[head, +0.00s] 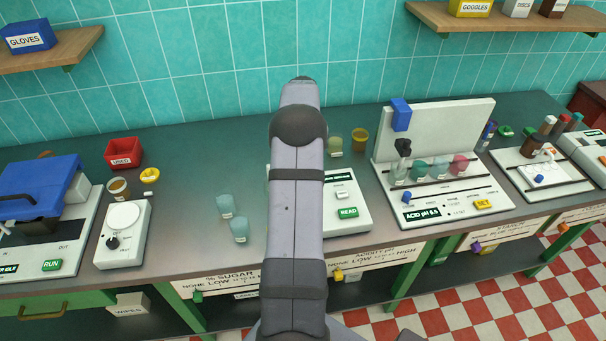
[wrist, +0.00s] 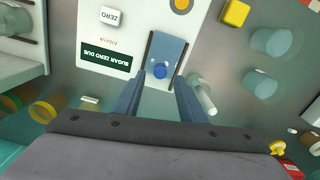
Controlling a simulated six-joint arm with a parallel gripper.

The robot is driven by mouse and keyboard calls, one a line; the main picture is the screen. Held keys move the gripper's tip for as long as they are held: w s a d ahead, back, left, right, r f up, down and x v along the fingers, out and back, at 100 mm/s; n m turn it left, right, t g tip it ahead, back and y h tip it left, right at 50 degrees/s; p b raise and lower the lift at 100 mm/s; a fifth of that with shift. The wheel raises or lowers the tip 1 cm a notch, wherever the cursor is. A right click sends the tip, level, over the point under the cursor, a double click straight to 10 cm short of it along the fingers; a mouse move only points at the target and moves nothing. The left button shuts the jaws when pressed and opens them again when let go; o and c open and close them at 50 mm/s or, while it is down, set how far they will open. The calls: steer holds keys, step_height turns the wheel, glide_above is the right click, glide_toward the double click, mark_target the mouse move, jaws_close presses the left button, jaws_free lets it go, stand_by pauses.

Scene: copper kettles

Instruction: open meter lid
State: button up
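The meter (wrist: 150,22) is a white panel with a display reading SUGAR ZERO DUE, upside down in the wrist view. Its lid (wrist: 168,48) is a blue-grey plate between two dark rails, with a round blue knob (wrist: 160,71) near its end; it looks shut. My gripper (wrist: 159,84) is open and empty, its two fingers apart on either side of the knob's line, tips near the knob. I cannot tell how high they are above it. In the head view the meter (head: 354,230) shows its READ button; my arm hides the lid and gripper.
Two pale blue cups (head: 239,230) stand left of the meter, and amber cups (head: 360,138) stand behind it. A white tube (wrist: 203,96) is close beside one finger. A yellow block (wrist: 236,13) is beside the panel. The acid pH station (head: 440,190) stands to the right.

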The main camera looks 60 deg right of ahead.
steer(key=shift+r+b, duration=0.4)
steer(key=shift+r, duration=1.5)
steer(key=shift+w+a, duration=0.2)
steer(key=shift+a, duration=0.1)
steer(key=w+a+r+n, duration=0.1)
steer(key=w+a+n, duration=0.15)
steer(key=a, duration=1.05)
steer(key=w+a+r+n, duration=0.1)
steer(key=w+a, duration=0.2)
steer(key=a, duration=1)
steer(key=s+a+f+n, duration=0.2)
steer(key=s+a, duration=0.5)
steer(key=a, duration=0.2)
steer(key=s+a+f+n, duration=0.1)
steer(key=s+a, duration=0.5)
steer(key=a, duration=0.3)
steer(key=shift+s+a+f+n, duration=0.25)
steer(key=shift+s+f+n, duration=0.1)
steer(key=shift+s+f, duration=0.05)
